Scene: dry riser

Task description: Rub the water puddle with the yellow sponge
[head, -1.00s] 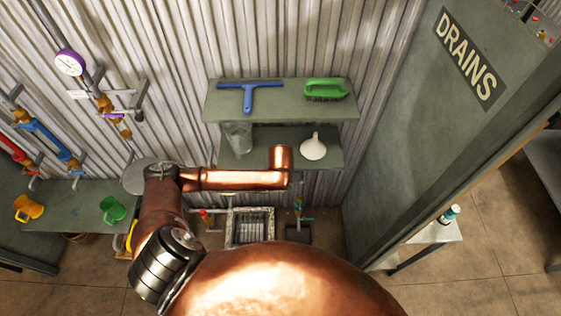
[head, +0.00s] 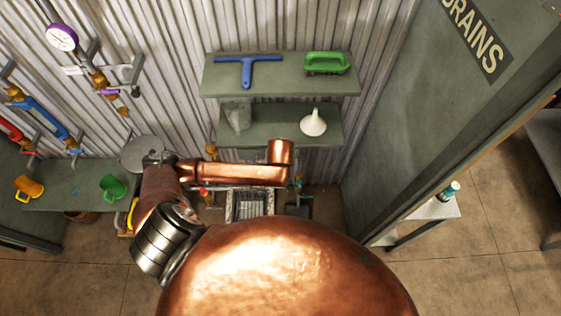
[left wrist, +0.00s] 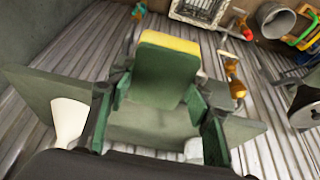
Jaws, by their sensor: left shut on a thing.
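The yellow sponge (left wrist: 171,42) shows in the left wrist view as a block with a green face toward the camera and a yellow strip along its upper edge. My left gripper (left wrist: 157,98) is shut on it, one finger at each side. Its face hides part of the grey-green shelf behind. In the head view my copper arm reaches across in front of the wall, and the gripper and sponge are hidden from sight. I cannot make out the water puddle in either view. My right gripper is not in view.
Two wall shelves hold a blue squeegee (head: 248,68), a green brush (head: 326,63), a clear jug (head: 238,116) and a white funnel (head: 313,121). A floor grate (head: 250,205) lies below. A left bench (head: 70,198) holds mugs. A door panel (head: 420,110) stands right.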

